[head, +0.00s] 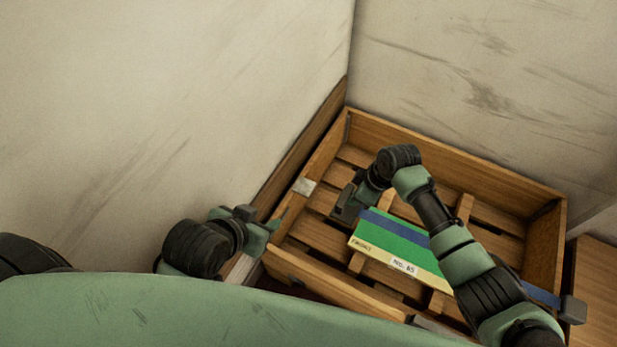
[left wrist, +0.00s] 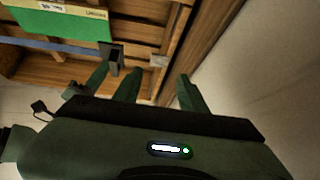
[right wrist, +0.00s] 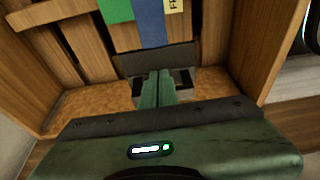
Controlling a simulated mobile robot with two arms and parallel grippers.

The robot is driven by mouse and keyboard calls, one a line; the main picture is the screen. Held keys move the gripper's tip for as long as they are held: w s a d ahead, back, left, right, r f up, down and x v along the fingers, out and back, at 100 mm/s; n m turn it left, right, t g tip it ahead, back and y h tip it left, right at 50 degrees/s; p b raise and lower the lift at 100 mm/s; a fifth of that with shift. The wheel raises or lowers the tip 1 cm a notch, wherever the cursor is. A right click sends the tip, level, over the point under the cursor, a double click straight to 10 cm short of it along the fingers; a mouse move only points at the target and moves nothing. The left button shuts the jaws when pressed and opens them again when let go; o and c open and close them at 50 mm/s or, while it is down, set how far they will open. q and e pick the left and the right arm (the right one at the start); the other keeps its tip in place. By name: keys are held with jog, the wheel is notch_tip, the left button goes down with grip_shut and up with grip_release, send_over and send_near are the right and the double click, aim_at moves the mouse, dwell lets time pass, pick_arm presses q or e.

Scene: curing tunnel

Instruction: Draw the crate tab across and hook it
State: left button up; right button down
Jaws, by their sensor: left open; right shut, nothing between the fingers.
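The open wooden crate (head: 455,155) holds a green and yellow box labelled No. 65 (head: 385,245). A blue strap (head: 395,223) lies across the box and ends in a dark tab (left wrist: 113,55), which also shows in the right wrist view (right wrist: 158,58). A small metal plate (head: 304,187), probably the hook, sits on the crate's left wall; the tab is apart from it. My right gripper (head: 345,208) is shut and empty, its fingertips (right wrist: 158,74) at the tab; contact is unclear. My left gripper (head: 272,216) is open and empty beside the left wall.
Pale scuffed walls (head: 480,60) stand close behind and left of the crate. The crate floor is slatted with gaps. A dark block (head: 573,310) sits at the strap's right end. A wooden surface (head: 597,290) lies to the right. My right arm crosses above the box.

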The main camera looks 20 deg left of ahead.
jog(key=a, duration=0.2)
jog(key=w+a+b, duration=0.1)
jog(key=a, duration=0.1)
jog(key=shift+a+b, duration=0.25)
jog(key=shift+b, duration=0.05)
pick_arm(q)
jog(key=w+d+r+t+h+b, duration=0.2)
jog(key=w+d+r+t, duration=0.2)
jog(key=w+r+t, duration=0.55)
jog(key=s+d+r+t+h+b, duration=0.1)
jog(key=s+r+t+h+b, duration=0.2)
jog(key=r+t, duration=0.5)
notch_tip(320, 180, up, 9)
jog(key=shift+s+r+m+h, duration=0.1)
jog(key=shift+s+m+h, duration=0.2)
jog(key=shift+m, duration=0.1)
pick_arm(e)
jog(key=w+a, duration=0.2)
jog(key=a, duration=0.5)
jog(key=shift+a, duration=0.35)
pick_arm(q)
jog(key=shift+d, duration=0.15)
